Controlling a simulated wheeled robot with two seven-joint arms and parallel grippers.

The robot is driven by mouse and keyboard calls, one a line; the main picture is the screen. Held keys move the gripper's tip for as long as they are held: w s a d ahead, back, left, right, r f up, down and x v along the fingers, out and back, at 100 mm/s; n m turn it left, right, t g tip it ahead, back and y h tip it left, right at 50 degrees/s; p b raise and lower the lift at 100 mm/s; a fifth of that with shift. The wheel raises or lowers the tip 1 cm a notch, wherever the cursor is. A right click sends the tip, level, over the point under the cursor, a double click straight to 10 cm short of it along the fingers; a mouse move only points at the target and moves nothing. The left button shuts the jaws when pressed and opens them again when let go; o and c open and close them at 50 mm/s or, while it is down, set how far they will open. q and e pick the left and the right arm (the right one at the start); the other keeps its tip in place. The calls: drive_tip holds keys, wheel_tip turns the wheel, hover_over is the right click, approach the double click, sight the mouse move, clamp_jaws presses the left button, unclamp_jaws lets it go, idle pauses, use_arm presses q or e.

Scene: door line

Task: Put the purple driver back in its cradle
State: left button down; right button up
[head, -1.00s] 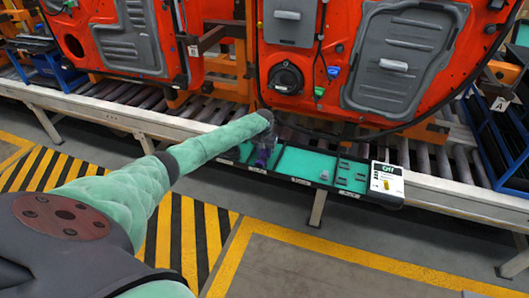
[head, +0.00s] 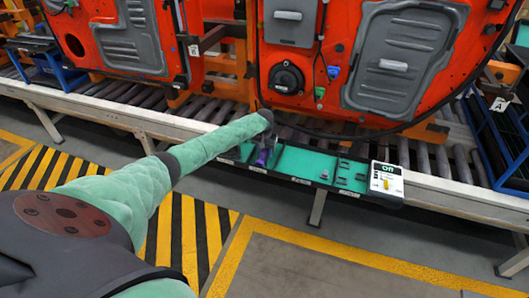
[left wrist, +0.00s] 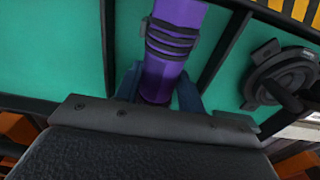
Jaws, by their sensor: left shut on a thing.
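The purple driver (head: 262,157) is in the grip of my left gripper (head: 266,146) over the left part of the green-floored tray (head: 295,162). In the left wrist view the driver (left wrist: 165,70) passes between the two dark blue fingers of my left gripper (left wrist: 160,92), with dark bands around its purple body. I cannot tell whether the driver touches the tray or a cradle. My own arm and gripper hide part of that spot in the head view. My right gripper is in neither view.
A round dark fixture (left wrist: 285,78) lies beside the driver past a dark divider. Small dark blocks (head: 342,181) stand farther right in the tray. A white box marked "Off" (head: 386,180) is at its right end. Orange door panels (head: 400,60) hang close behind, over a roller conveyor.

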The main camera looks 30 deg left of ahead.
use_arm(q)
drive_tip(key=shift+s+f, duration=0.15)
drive_tip(key=shift+f, duration=0.2)
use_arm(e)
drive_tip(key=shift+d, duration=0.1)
use_arm(q)
drive_tip(key=c, duration=1.2)
unclamp_jaws()
drive_tip(key=shift+d, duration=0.1)
drive_tip(key=o, duration=0.4)
drive_tip(key=shift+f, duration=0.1)
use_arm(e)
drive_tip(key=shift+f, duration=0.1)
use_arm(q)
drive_tip(key=shift+r, duration=0.3)
drive_tip(key=shift+r+b, duration=1.1)
drive_tip(key=shift+r, duration=2.55)
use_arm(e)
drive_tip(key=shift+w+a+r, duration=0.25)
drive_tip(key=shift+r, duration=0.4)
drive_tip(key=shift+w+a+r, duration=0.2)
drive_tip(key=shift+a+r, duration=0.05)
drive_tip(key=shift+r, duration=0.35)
